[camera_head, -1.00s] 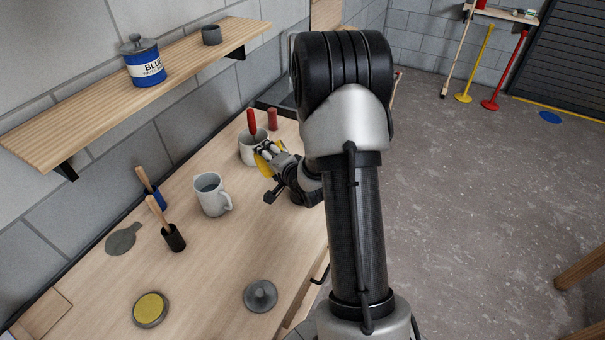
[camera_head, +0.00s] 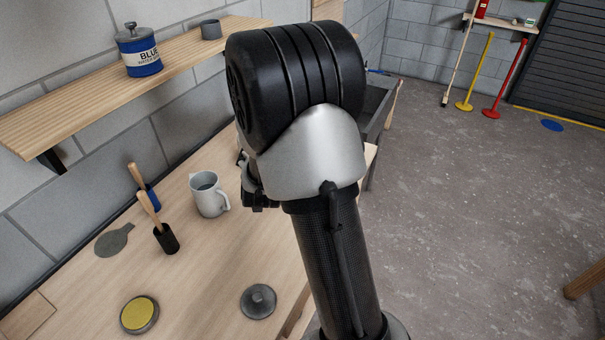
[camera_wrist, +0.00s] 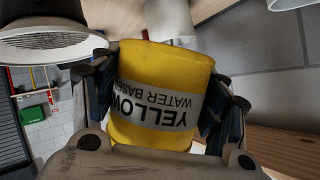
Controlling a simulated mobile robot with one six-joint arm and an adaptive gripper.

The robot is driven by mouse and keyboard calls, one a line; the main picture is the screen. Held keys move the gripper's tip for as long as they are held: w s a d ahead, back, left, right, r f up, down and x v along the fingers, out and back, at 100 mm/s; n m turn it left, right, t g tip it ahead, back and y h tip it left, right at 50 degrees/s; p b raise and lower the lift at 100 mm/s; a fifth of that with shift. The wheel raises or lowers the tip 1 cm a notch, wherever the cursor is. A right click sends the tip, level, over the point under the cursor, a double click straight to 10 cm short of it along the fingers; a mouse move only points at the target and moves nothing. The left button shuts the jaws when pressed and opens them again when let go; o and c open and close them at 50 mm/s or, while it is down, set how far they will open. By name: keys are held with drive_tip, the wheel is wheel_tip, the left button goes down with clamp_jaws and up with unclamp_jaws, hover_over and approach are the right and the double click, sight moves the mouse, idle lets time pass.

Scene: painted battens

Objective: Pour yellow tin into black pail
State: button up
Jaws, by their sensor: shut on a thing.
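The yellow tin (camera_wrist: 165,85) fills the middle of the wrist view, with a pale label reading YELLOW WATER BASED upside down in the picture. My gripper (camera_wrist: 162,78) is shut on it, one finger on each side. The tin's mouth and contents cannot be seen. In the head view my arm hides the tin and most of the gripper; only dark gripper parts show left of the arm.
On the bench (camera_head: 200,275) stand a grey pitcher (camera_head: 208,195), a black brush holder (camera_head: 165,238), a yellow-faced disc (camera_head: 139,313) and a grey lid (camera_head: 258,301). A blue tin (camera_head: 141,55) stands on the wall shelf (camera_head: 90,105).

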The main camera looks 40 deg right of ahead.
wheel_tip(320, 180, down, 8)
drive_tip(key=w+a+r+n+h+b, duration=0.1)
drive_tip(key=a+n+h+b, duration=0.1)
drive_tip(key=n+h+b, duration=0.1)
drive_tip(key=shift+g, duration=0.3)
drive_tip(key=shift+a+r+p, duration=0.1)
drive_tip(key=shift+r+p, duration=2.15)
drive_tip(key=shift+r, duration=0.45)
